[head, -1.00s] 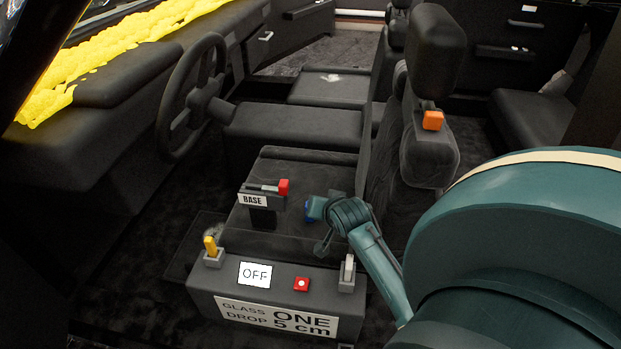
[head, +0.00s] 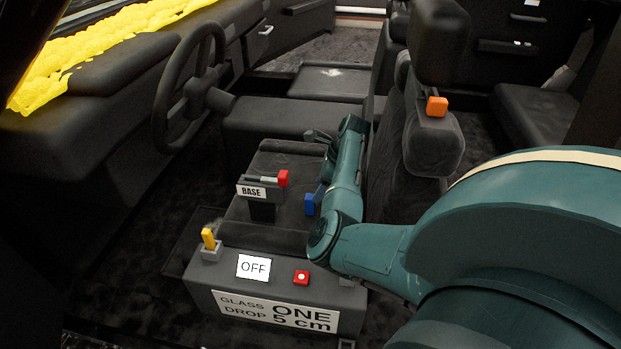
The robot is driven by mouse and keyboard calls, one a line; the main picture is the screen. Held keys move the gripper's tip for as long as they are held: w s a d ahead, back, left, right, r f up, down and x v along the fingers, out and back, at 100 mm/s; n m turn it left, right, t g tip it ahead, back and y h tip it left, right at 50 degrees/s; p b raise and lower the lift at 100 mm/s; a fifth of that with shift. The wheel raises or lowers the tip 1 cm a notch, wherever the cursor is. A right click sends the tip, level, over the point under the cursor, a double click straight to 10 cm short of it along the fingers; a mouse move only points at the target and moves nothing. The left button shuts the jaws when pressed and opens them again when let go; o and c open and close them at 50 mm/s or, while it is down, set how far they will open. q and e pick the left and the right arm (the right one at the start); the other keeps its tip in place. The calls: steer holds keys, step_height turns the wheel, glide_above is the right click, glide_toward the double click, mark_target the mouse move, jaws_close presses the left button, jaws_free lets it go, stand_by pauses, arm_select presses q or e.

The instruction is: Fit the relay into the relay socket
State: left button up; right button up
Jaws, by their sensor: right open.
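No part is clearly marked as the relay or the relay socket, so I cannot tell which they are. A small blue block (head: 309,204) shows on the seat cushion, beside my right arm. A red block (head: 283,178) sits at the end of a bar on the stand labelled BASE (head: 251,192). A yellow piece (head: 208,239) stands in a grey holder at the box's left end. My right gripper (head: 320,142) is open over the far edge of the seat cushion, beyond the blue block, with no held object visible. My left gripper is out of view.
A grey box (head: 204,285) carries an OFF display (head: 253,267), a red button (head: 301,278) and a GLASS DROP label. The steering wheel (head: 160,100) is at left. The seat back (head: 432,148) with an orange block (head: 437,107) stands close right of my arm.

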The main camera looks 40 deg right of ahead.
mark_target(311, 197)
steer(key=shift+x, duration=0.9)
steer(key=shift+w+a+f+b, duration=0.1)
steer(key=shift+f+b, duration=0.2)
steer(key=shift+f, duration=0.2)
steer(key=b+x, duration=0.1)
steer(key=x, duration=0.1)
steer(key=b+x, duration=0.1)
steer(key=x, duration=0.1)
steer(key=shift+w+f, duration=0.15)
steer(key=shift+w, duration=0.25)
steer(key=shift+w+a+f, duration=0.1)
steer(key=shift+w+f, duration=0.05)
steer(key=shift+f, duration=0.15)
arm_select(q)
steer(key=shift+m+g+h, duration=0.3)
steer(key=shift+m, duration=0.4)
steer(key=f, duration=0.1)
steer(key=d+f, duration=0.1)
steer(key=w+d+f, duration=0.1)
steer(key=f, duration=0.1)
